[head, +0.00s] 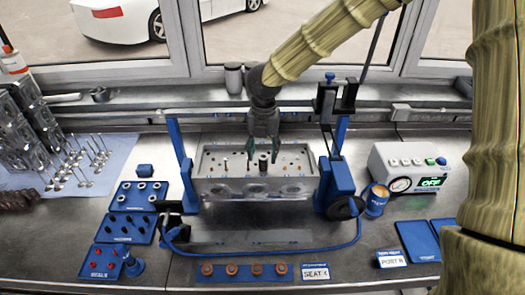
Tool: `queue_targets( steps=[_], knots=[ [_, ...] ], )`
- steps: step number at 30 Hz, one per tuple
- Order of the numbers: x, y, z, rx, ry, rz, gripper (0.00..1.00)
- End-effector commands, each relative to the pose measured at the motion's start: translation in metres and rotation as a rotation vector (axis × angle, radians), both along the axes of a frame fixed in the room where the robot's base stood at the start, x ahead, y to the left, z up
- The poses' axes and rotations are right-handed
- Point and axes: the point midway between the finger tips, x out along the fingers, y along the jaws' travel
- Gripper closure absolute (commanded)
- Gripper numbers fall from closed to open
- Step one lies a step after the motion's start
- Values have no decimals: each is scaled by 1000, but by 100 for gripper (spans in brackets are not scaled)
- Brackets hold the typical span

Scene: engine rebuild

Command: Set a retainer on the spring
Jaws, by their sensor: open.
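A grey cylinder head (212,183) sits in a blue stand at the middle of the bench. A dark upright cylinder, seemingly the spring (263,164), stands on its top face. My gripper (263,162) points down over it, fingers open and spread either side of it. I cannot tell whether the fingers touch it, or whether a retainer is on top. At left, a blue tray (121,207) holds several silver round pieces, possibly retainers. A second blue tray (103,238) holds small dark pieces and a third (92,275) small red pieces. Their labels are too small to read surely.
The blue stand's post and clamp (338,180) rise at right of the head. A blue hose (270,249) crosses in front. A strip with orange-brown discs (231,269) lies at the front. A gauge box (412,165) stands right. Valves (85,182) stand at left.

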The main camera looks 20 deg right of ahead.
Motion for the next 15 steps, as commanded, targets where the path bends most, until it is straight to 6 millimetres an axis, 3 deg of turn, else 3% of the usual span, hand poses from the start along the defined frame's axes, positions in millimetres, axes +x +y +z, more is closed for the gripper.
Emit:
queue_targets(
  steps=[5,15],
  knots=[
    [1,0,20,2,-3,-1,51],
    [1,-2,81,3,-4,-2,51]
  ],
)
